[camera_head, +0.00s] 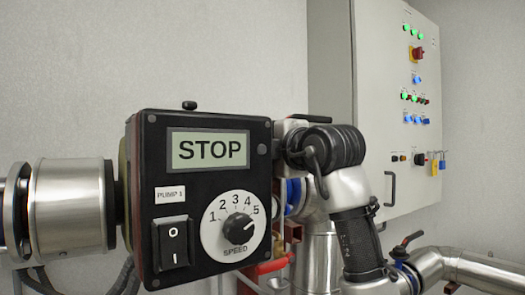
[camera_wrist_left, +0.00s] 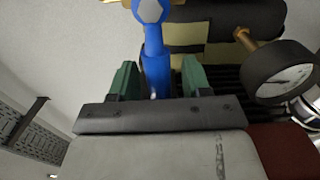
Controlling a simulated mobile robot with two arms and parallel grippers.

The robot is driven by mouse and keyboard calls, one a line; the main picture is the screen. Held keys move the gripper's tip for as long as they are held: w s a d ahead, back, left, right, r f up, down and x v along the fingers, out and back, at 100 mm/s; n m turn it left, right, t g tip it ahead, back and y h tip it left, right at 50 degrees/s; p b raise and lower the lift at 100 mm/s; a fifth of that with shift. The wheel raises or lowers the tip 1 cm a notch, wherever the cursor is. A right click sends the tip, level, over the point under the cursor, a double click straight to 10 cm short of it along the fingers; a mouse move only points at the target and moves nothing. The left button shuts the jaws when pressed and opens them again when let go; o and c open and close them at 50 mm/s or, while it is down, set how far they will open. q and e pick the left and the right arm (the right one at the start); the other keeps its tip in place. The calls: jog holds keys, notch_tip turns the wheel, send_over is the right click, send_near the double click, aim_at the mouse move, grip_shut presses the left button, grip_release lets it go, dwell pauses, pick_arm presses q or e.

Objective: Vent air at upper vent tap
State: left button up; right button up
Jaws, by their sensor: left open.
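In the left wrist view, my left gripper (camera_wrist_left: 157,76) is open, with one green fingertip on each side of a blue handle (camera_wrist_left: 154,46). The handle has a grey hex nut at its upper end and looks like a tap lever. It runs down between the two fingers, with small visible gaps beside it. Whether this is the upper vent tap is not labelled. Brass fittings (camera_wrist_left: 244,38) show behind it. The head view shows neither the blue handle nor my grippers. My right gripper is in no view.
A round pressure gauge (camera_wrist_left: 281,74) stands close right of my left gripper. In the head view, a black pump control box (camera_head: 205,195) reads STOP, with a speed dial and a rocker switch. Steel pipes (camera_head: 455,262) and a grey electrical cabinet (camera_head: 378,110) stand to its right.

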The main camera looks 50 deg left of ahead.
pick_arm(q)
jog(key=d+b, duration=0.2)
jog(key=d, duration=0.7)
jog(key=shift+s+d+b, duration=0.3)
jog(key=shift+s+b, duration=0.05)
jog(key=shift+b, duration=0.05)
